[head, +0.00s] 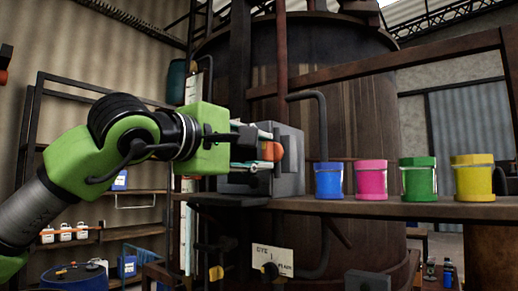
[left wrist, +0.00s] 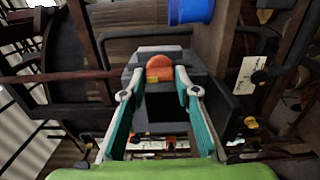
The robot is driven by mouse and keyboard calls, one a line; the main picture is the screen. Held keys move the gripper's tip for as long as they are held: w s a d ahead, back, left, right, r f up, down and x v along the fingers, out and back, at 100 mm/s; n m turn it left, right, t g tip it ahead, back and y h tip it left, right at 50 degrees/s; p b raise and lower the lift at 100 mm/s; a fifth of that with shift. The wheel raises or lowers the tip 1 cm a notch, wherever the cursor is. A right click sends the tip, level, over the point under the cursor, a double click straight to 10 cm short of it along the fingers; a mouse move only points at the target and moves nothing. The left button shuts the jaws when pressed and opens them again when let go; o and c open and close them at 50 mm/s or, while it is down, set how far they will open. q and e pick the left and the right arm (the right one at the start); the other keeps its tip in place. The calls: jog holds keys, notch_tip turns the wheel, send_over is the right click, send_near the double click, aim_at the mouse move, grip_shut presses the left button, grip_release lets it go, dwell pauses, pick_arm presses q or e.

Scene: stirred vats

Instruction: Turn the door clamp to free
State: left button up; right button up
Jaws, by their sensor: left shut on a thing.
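The door clamp appears as an orange knob (head: 278,151) on the front of a grey box (head: 291,168) that stands on the shelf. My left gripper (head: 266,150) reaches in from the left and is shut on the orange knob. In the left wrist view, the orange knob (left wrist: 160,66) lies between the tips of the two teal-padded fingers, with a small yellow mark at its lower edge. The fingers hide part of the knob in the head view. Its exact turn angle cannot be told. My right gripper does not show.
Blue (head: 328,180), pink (head: 370,180), green (head: 418,178) and yellow (head: 473,178) pots stand on the shelf (head: 420,209) right of the box. A large brown vat (head: 345,110) is behind. A labelled plate (head: 272,260) with a dark knob hangs below. Pipes surround the box.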

pick_arm(q)
jog(key=shift+c, duration=0.2)
dwell(0.4)
jog(key=o, duration=1.1)
jog(key=v, duration=1.2)
jog(key=shift+d, duration=0.1)
